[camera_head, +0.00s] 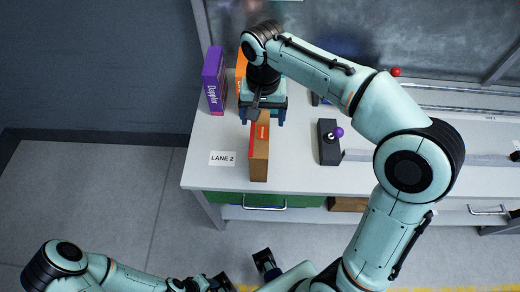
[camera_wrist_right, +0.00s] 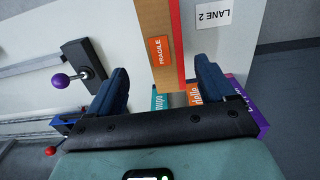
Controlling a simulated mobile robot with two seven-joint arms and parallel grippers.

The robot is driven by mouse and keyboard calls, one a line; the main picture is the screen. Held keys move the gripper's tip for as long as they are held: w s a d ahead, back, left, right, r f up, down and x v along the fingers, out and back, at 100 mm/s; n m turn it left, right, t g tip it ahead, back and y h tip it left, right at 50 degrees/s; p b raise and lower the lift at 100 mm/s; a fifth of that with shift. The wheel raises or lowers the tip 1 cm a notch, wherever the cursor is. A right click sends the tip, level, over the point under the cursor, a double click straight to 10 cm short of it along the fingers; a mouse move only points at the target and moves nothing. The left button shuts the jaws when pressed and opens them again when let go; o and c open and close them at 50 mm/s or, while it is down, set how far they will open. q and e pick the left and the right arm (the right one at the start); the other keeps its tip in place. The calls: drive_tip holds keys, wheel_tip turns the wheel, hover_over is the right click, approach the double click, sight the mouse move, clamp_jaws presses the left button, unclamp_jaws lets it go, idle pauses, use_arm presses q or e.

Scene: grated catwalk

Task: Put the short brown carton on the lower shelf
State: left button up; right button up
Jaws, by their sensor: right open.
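A brown carton (camera_head: 260,168) with a red side stands on the white tabletop near its front edge. In the right wrist view the carton (camera_wrist_right: 153,18) carries an orange FRAGILE label. My right gripper (camera_head: 263,114) is open at the carton's far end, which it partly hides. In the wrist view the right gripper (camera_wrist_right: 162,72) has its fingers apart, with the carton's end roughly between them; I cannot tell whether they touch it. The lower shelf (camera_head: 305,214) shows under the front edge.
A purple box (camera_head: 213,82) and an orange box (camera_head: 240,66) stand behind. A LANE 2 label (camera_head: 222,158) lies left of the carton, a purple-knobbed joystick (camera_head: 329,142) right of it. Under the table are a green bin (camera_head: 300,201) and another brown box (camera_head: 348,204).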

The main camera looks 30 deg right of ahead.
sight(260, 133)
wheel_tip(260, 133, down, 4)
drive_tip(key=shift+s+f+b, duration=0.1)
drive_tip(key=shift+s+b, duration=0.05)
drive_tip(key=shift+b, duration=0.15)
drive_tip(key=f, duration=0.5)
drive_tip(key=shift+w+a+f+b, duration=0.25)
drive_tip(key=shift+a+f+b, duration=0.05)
drive_tip(key=shift+b, duration=0.1)
